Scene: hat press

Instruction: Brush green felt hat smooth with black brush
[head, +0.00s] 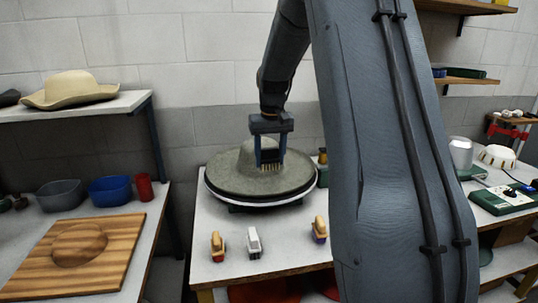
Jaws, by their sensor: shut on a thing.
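The green felt hat (225,178), a dull grey-green, sits brim down with its crown up on a round dark stand with a pale rim (262,206) on the white table. My gripper (270,154) points down in front of the crown and is shut on a brush. I cannot tell whether the bristles touch the felt.
Three small brushes (217,247) (254,243) (319,230) stand along the table front. My arm blocks the table's right part. At left are a wooden board (50,275), blue bowl (110,191), red cup (144,187) and a shelved straw hat (72,89).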

